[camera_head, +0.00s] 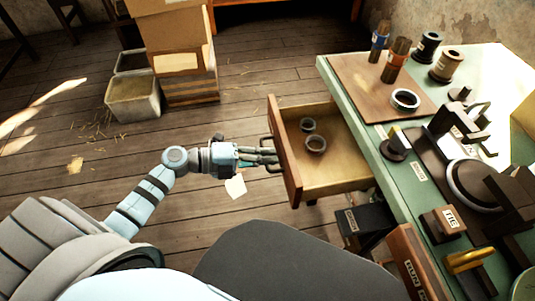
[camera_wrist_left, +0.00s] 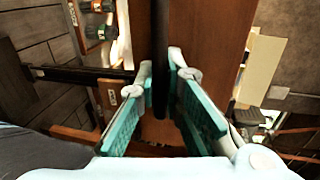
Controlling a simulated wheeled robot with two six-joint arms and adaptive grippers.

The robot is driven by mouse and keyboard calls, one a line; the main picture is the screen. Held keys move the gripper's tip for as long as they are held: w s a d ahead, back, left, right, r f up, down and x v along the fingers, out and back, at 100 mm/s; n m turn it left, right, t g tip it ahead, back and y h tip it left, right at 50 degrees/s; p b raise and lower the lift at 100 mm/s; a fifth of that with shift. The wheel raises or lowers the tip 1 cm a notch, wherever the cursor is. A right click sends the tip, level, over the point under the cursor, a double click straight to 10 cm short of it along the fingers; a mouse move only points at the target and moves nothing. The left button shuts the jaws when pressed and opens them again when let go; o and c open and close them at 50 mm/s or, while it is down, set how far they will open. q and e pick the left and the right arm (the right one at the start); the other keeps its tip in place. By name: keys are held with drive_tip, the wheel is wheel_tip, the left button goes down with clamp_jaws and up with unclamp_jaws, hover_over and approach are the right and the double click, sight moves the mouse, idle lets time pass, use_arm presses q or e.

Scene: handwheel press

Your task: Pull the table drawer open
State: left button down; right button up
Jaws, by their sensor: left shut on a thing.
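The table drawer (camera_head: 333,176) stands pulled out to the left of the green table (camera_head: 372,152). Two small dark rings lie inside it, one nearer (camera_head: 316,144) and one behind (camera_head: 307,125). My left gripper (camera_head: 268,157) is at the drawer's front, shut on its dark handle (camera_head: 264,143). In the left wrist view the dark handle bar (camera_wrist_left: 160,65) runs between the two teal-padded fingers (camera_wrist_left: 163,110), with the brown drawer front (camera_wrist_left: 205,40) behind it. My right gripper is not in view.
On the table are a brown board (camera_head: 362,84) with spools and a ring, and a dark press (camera_head: 480,185). A dark box (camera_head: 362,222) stands below the drawer. Stacked cartons (camera_head: 178,50) and grey bins (camera_head: 133,98) stand on the floor at the back left.

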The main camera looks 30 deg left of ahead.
use_arm(q)
drive_tip(key=shift+s+a, duration=0.15)
drive_tip(key=c, duration=1.7)
unclamp_jaws()
drive_tip(key=v, duration=1.2)
drive_tip(key=shift+a, duration=0.1)
